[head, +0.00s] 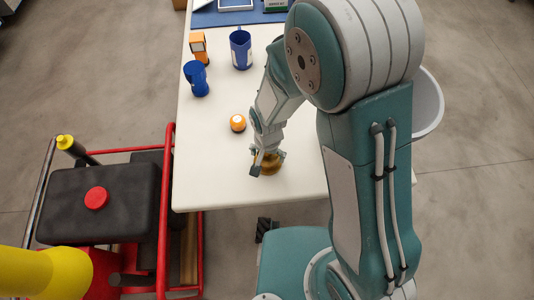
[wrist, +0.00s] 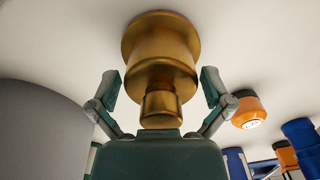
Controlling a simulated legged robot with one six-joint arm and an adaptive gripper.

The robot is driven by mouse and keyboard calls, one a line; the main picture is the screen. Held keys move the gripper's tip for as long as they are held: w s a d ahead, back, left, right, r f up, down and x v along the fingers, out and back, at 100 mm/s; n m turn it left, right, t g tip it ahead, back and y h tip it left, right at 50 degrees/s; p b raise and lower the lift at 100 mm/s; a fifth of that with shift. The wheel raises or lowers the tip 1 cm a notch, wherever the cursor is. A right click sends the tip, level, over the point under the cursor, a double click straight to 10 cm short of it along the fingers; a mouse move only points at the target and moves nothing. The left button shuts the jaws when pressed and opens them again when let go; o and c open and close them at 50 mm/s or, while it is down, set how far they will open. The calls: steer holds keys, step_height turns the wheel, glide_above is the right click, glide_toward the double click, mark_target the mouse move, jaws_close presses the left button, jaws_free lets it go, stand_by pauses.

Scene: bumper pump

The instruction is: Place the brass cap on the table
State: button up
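The brass cap (wrist: 161,62) is a gold, stepped round piece with a wide flange. In the wrist view it is against the white table (wrist: 228,28), between the two fingers of my gripper (wrist: 160,88). Both fingers stand apart from its sides with gaps showing. In the head view the brass cap (head: 269,163) is at the table's near part, partly hidden by my gripper (head: 267,160). The table (head: 215,172) is white and is partly covered by my arm.
An orange and dark round object (head: 238,123) stands close to my gripper. Blue cups (head: 241,50) and an orange item are farther back. A red-framed cart (head: 168,200) stands left of the table. A grey bin (head: 428,105) is at the right, partly behind my arm.

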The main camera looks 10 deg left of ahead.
step_height(320, 180, up, 12)
steer(key=shift+r, duration=0.1)
stand_by(0.5)
steer(key=shift+d+r, duration=0.1)
steer(key=s+d+r+n+t, duration=0.1)
steer(key=s+d+r, duration=0.3)
steer(key=d+r, duration=0.5)
steer(key=s+d+r+t, duration=0.4)
steer(key=d+r, duration=0.5)
steer(key=d, duration=0.2)
steer(key=shift+s+r+n+t, duration=0.25)
steer(key=shift+r+n+t, duration=0.05)
steer(key=shift+r+n, duration=0.1)
steer(key=shift+d, duration=0.15)
